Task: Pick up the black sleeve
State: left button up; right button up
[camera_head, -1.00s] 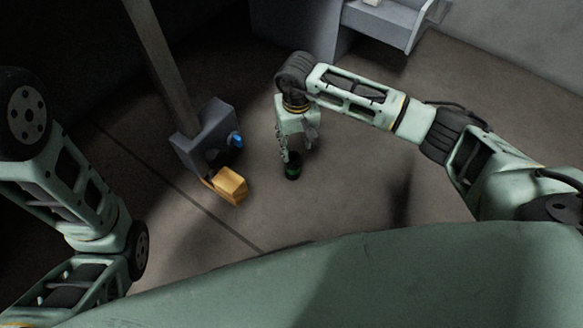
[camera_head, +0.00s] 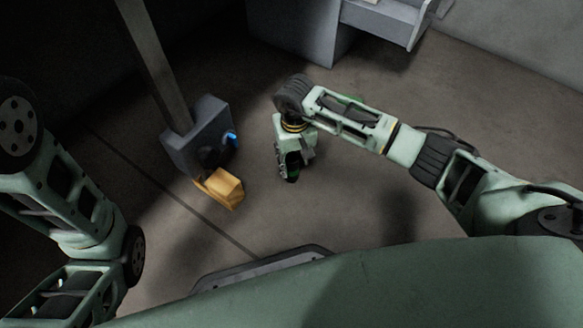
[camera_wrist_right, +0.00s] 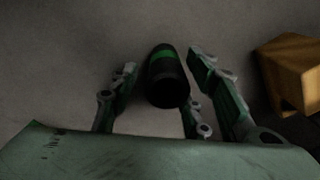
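The black sleeve (camera_wrist_right: 168,76) is a dark cylinder with a green band. In the right wrist view it is between the fingers of my right gripper (camera_wrist_right: 165,80). The fingers are open, with a narrow gap visible on each side of it. In the head view my right gripper (camera_head: 290,172) points down over the floor and largely covers the sleeve (camera_head: 293,178), which shows low at its fingertips. Whether the sleeve rests on the floor is hard to tell. My left arm enters at the left of the head view; its gripper is out of the picture.
Left of my right gripper stands a grey device (camera_head: 198,140) on a post, with a blue part (camera_head: 232,138). An orange-yellow block (camera_head: 220,187) is at its front and also shows in the right wrist view (camera_wrist_right: 292,70). A grey cabinet (camera_head: 300,35) stands at the back. Floor to the right is clear.

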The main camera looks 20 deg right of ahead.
grip_shut()
dwell(0.3)
